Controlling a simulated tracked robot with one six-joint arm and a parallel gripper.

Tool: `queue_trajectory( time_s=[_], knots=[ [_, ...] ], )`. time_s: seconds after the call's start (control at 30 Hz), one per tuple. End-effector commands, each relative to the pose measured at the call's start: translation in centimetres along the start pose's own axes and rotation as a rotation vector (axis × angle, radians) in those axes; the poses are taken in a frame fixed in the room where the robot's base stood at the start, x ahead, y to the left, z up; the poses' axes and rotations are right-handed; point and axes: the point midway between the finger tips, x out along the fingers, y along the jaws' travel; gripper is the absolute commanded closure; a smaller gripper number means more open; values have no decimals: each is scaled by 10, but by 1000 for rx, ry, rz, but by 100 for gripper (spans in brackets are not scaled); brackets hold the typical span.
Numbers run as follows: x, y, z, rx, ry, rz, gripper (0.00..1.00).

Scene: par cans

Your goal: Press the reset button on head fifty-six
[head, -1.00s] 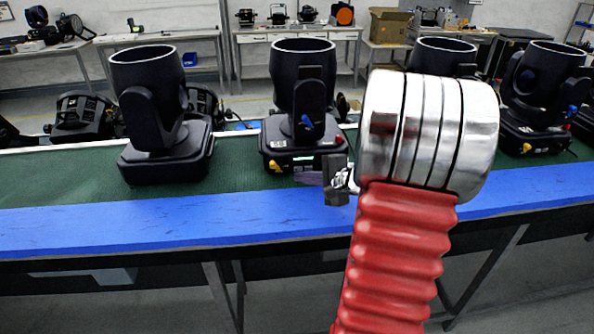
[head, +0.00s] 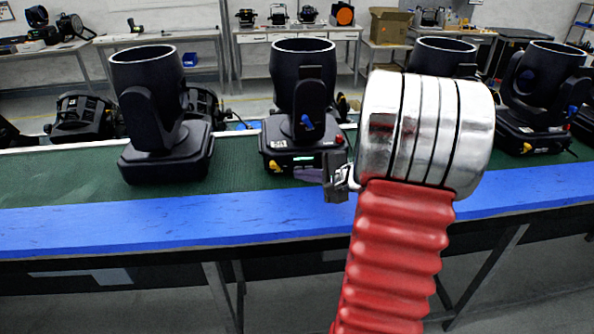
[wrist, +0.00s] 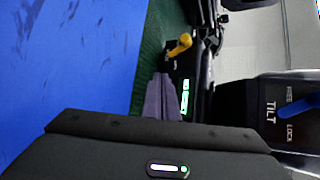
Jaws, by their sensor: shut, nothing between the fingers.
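The moving head with a white number label (head: 278,170), which looks like 56 or 58, stands upright on the green mat in the head view. Its base front has a yellow lever (head: 274,166), a small lit display and a red spot (head: 339,139) at the right. My gripper (head: 308,174) is shut and empty, just in front of the base's lower right part. In the wrist view its purple-grey fingers (wrist: 160,98) are beside the green-lit display (wrist: 185,98), and the yellow lever (wrist: 179,46) is above. I cannot make out a reset button or whether the fingertips touch the base.
Another moving head (head: 165,150) stands to the left, and others (head: 540,100) stand to the right. A blue strip (head: 150,228) runs along the bench's front edge. The green mat (head: 60,180) is clear at the far left. Workbenches stand behind.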

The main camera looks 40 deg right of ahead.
Motion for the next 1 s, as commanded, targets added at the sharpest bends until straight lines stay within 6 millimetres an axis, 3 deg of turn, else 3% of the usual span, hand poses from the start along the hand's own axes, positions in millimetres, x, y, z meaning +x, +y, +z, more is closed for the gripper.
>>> queue_trajectory(
  time_s=[1.0],
  knots=[
    [-2, 1, 1, 2, 1, 0, 100]
  ],
)
